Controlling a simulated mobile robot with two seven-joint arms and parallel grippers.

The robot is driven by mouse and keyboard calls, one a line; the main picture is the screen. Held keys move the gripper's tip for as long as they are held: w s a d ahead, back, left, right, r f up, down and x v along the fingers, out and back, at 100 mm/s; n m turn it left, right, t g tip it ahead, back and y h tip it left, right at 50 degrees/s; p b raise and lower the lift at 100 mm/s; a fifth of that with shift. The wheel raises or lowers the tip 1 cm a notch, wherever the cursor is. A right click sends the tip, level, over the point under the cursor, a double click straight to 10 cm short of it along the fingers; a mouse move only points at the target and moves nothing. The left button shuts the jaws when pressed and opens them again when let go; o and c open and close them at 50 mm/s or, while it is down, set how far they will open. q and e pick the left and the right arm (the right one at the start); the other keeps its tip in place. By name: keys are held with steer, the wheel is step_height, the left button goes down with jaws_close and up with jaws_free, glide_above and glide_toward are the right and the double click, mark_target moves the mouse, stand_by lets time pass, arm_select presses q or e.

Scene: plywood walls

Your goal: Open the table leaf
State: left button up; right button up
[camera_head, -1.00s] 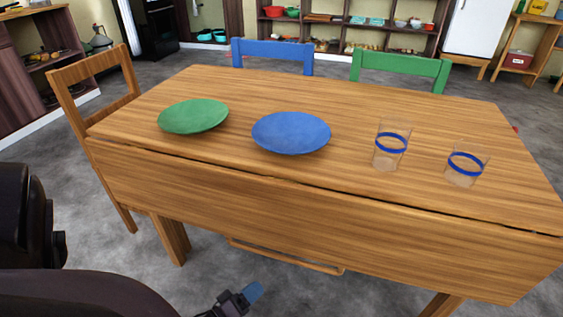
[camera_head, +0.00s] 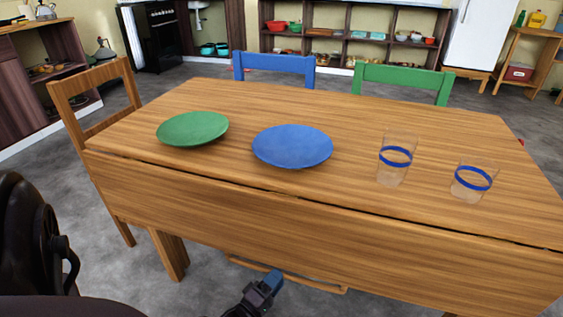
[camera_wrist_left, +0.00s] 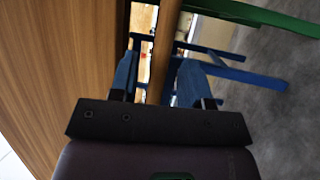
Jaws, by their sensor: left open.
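The wooden table (camera_head: 340,110) has its front leaf (camera_head: 300,232) hanging down along the near side, with a dark seam at the hinge line. A thin wooden bar (camera_head: 315,285) shows below the leaf's lower edge. My left gripper (camera_head: 272,278) is at this bar, low in front of the leaf. In the left wrist view, the gripper (camera_wrist_left: 156,75) is open, and the wooden bar (camera_wrist_left: 164,50) runs between its blue fingers in the picture. I cannot tell whether they touch it. The leaf's wood panel (camera_wrist_left: 65,65) fills the left there. My right gripper is not in view.
On the tabletop are a green plate (camera_head: 193,128), a blue plate (camera_head: 292,147) and two blue-banded glasses (camera_head: 394,170) (camera_head: 472,183). A wooden chair (camera_head: 95,75) stands at the left end. Blue (camera_head: 273,63) and green (camera_head: 402,77) chairs stand behind.

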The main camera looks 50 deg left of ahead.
arm_select(q)
steer(key=shift+x, duration=1.2)
jaws_close()
